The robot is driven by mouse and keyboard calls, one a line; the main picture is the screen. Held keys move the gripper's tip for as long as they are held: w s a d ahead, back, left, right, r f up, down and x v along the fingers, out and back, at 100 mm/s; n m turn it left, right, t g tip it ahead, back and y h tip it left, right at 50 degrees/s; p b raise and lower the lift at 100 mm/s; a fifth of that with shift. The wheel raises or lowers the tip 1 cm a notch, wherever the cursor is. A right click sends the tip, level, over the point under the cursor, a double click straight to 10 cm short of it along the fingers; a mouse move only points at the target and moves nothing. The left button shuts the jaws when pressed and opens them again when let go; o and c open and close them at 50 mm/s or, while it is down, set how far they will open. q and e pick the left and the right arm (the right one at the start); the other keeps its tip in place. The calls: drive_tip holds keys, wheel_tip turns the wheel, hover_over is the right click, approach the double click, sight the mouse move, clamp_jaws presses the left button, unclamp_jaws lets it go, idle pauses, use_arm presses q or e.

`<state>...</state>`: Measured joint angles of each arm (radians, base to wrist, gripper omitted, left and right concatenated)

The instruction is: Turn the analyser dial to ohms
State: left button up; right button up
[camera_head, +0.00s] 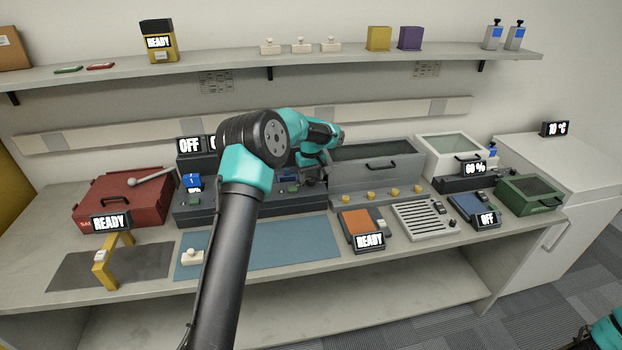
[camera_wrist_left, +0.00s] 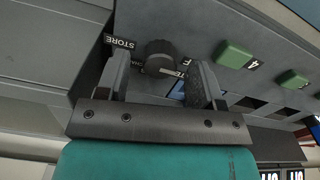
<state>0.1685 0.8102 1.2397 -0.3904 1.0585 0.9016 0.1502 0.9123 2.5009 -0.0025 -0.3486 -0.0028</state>
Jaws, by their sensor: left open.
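My left gripper (camera_wrist_left: 160,70) is open in the left wrist view, with one finger on each side of a dark round dial (camera_wrist_left: 160,52). The dial has a pale pointer mark at its lower side. Its lettering is partly hidden; a STORE label (camera_wrist_left: 122,41) reads clearly, and I cannot read an ohms mark. I see no finger clearly touching the dial. In the head view the dark console (camera_head: 195,212) stands at the back of the bench, partly hidden behind my left arm, and the dial cannot be made out there.
Green buttons (camera_wrist_left: 235,54) sit right of the dial in the left wrist view. A grey drawer box (camera_head: 375,178) stands right of the console, and a red toolbox (camera_head: 120,205) stands left. A blue mat (camera_head: 295,243) lies in front. A shelf (camera_head: 220,65) runs above.

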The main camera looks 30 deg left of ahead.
use_arm(q)
drive_tip(key=shift+f, duration=0.5)
drive_tip(key=c, duration=0.9)
